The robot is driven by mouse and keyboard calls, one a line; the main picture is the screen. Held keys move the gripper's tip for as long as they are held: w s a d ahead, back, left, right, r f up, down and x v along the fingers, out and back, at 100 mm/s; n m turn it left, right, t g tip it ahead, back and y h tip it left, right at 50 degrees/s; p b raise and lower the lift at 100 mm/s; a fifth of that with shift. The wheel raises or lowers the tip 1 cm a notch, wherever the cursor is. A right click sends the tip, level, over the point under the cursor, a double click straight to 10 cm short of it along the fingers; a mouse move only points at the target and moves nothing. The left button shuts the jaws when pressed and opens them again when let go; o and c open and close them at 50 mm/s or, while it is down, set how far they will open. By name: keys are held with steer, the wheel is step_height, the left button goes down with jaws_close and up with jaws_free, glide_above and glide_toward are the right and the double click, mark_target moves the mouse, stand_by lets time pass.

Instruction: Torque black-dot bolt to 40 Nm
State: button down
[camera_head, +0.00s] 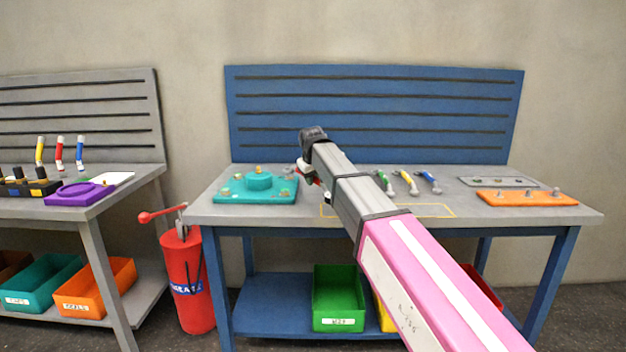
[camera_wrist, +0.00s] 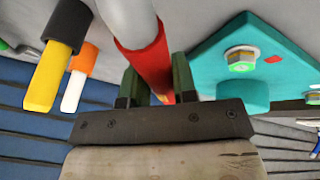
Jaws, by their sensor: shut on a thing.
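My gripper (camera_wrist: 157,88) is shut on the red handle (camera_wrist: 149,60) of a tool with a grey shaft (camera_wrist: 130,18). In the head view my arm largely hides the gripper and tool, over the blue bench just right of the teal plate (camera_head: 228,197). The teal plate (camera_wrist: 285,45), with a raised round boss (camera_head: 259,181), lies apart from the gripper, to its right in the wrist view. One hex bolt (camera_wrist: 240,63) on it shows a green centre; another bolt (camera_wrist: 314,97) is at the picture edge. I cannot make out a black dot or a torque reading.
Green, yellow and blue handled tools (camera_head: 408,182) lie right of my arm. An orange plate (camera_head: 527,198) with pegs and a grey plate (camera_head: 497,181) are at the bench's right. A blue slotted panel (camera_head: 372,105) stands behind. A red grease cylinder (camera_head: 186,280) stands left.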

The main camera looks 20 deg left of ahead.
steer(key=shift+f, duration=1.2)
stand_by(1.0)
steer(key=shift+s+a+m+h, duration=0.3)
steer(key=shift+s+a+m, duration=0.55)
steer(key=shift+a, duration=0.2)
steer(key=shift+s+a, duration=0.1)
stand_by(0.3)
steer(key=shift+s+a+m+h, duration=0.2)
steer(key=shift+s+a+m, duration=0.2)
steer(key=shift+a, duration=0.15)
steer(key=shift+s+a+m+h, duration=0.2)
steer(key=shift+s+a+m, duration=0.15)
steer(key=shift+a, duration=0.2)
steer(key=shift+s+a+m+h, duration=0.15)
steer(key=shift+s+a+m, duration=0.2)
steer(key=shift+a, duration=0.35)
steer(key=shift+s+a+m+h, duration=0.2)
steer(key=shift+a+m, duration=0.25)
steer(key=shift+a, duration=0.2)
